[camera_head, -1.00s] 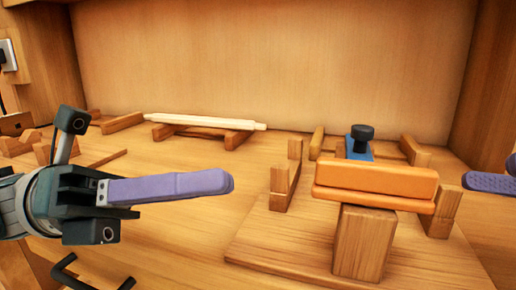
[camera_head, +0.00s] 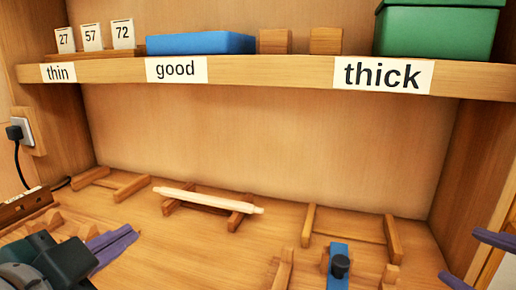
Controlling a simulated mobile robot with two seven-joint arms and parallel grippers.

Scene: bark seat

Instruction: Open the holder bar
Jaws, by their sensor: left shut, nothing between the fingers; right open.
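A blue piece with a black knob (camera_head: 339,266) stands at the bottom edge, right of centre, between wooden posts (camera_head: 283,268). The orange bar is out of the frame now, so I cannot tell its position. My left gripper (camera_head: 112,244) is low at the left, with its purple fingers together and empty, well apart from the blue piece. My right gripper (camera_head: 460,256) is at the right edge, with its two purple fingers spread and nothing seen between them. It is to the right of the blue piece.
A pale rod (camera_head: 208,200) rests on a wooden rack. An empty wooden rack (camera_head: 309,226) is behind the blue piece. Above, a shelf (camera_head: 270,72) labelled thin, good and thick holds a blue box (camera_head: 200,44) and a green box (camera_head: 437,35). A plug (camera_head: 14,133) is at the left wall.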

